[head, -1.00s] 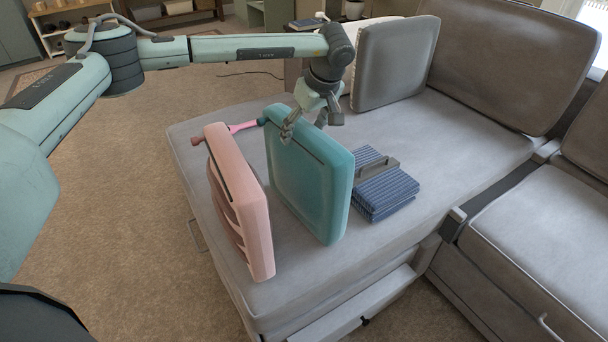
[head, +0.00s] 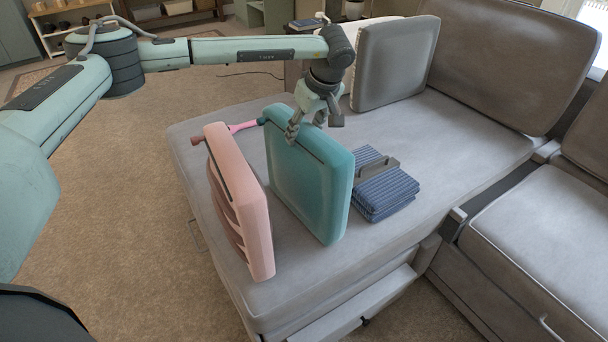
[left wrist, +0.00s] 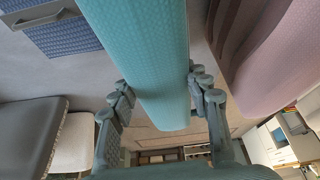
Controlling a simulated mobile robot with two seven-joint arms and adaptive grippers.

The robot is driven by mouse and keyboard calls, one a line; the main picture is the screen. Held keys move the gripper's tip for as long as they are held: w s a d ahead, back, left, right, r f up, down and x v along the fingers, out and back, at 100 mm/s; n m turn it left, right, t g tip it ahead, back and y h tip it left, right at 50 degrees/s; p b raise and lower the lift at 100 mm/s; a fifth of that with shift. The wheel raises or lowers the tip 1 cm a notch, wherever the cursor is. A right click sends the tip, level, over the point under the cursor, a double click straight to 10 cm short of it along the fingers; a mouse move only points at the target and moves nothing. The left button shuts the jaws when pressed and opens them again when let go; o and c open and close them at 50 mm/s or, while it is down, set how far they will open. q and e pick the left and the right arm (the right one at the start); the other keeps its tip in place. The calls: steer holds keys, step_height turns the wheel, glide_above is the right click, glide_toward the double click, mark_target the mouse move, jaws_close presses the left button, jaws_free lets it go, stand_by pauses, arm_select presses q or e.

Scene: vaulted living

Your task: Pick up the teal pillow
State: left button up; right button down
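The teal pillow (head: 310,190) stands upright on the grey couch seat (head: 400,150), beside a pink pillow (head: 242,205). My left gripper (head: 306,125) is at its top edge, pointing down. In the left wrist view my left gripper (left wrist: 160,84) has its fingers on both sides of the teal pillow (left wrist: 145,45), against its faces, so it looks shut on it. The pillow's lower edge still appears to rest on the seat. In the head view the far finger is partly hidden. My right gripper is not in view.
A folded blue striped cloth (head: 388,196) with a grey band lies to the right. A pink-handled object (head: 240,127) lies behind the pillows. A grey cushion (head: 395,62) stands at the back. The seat between that cushion and the cloth is clear.

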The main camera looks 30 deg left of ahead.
arm_select(q)
jaws_close()
